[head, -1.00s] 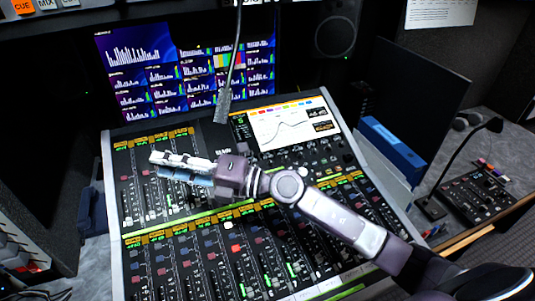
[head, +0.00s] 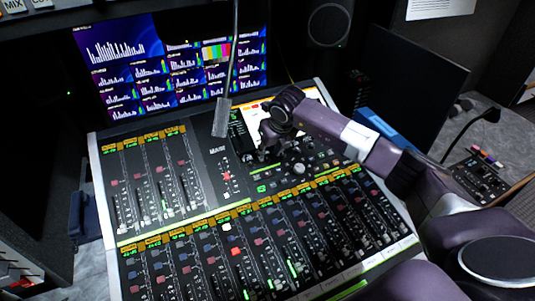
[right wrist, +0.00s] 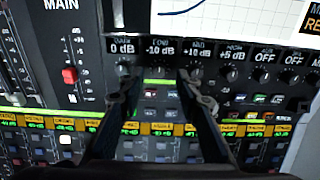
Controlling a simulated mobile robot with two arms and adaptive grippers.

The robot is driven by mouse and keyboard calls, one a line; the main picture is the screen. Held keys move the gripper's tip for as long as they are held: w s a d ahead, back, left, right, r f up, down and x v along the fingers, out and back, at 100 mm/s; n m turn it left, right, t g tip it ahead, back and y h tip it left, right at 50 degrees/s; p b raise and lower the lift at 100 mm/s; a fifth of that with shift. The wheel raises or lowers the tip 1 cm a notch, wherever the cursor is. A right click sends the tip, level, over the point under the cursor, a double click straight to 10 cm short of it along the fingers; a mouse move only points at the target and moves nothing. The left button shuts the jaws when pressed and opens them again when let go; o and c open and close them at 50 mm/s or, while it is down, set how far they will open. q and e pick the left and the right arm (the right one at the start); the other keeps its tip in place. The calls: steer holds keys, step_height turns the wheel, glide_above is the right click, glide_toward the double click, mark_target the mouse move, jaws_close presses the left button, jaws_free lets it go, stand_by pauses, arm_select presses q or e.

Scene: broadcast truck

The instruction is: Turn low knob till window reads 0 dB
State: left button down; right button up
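The mixing console (head: 215,205) has a row of small dark knobs under readout windows. In the right wrist view, the low knob (right wrist: 160,72) sits beneath a window (right wrist: 159,50) reading -10 dB; the label above is small and hard to read. My right gripper (right wrist: 159,82) is open, its two dark fingers spread on either side of that knob. I cannot tell whether they touch it. In the head view my right gripper (head: 260,150) points down at the knob row, and my arm hides part of the row. My left gripper is not in view.
Neighbouring knobs read 0 dB (right wrist: 122,48) to the left and +10 dB (right wrist: 196,52) to the right, close to the fingers. A gooseneck microphone (head: 222,115) hangs over the console. The console's screen (right wrist: 235,18) lies just behind the knobs. Faders (head: 265,255) fill the front.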

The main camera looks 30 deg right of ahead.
mark_target(267, 158)
steer(key=shift+p+x, duration=0.3)
steer(key=shift+x, duration=1.5)
jaws_close()
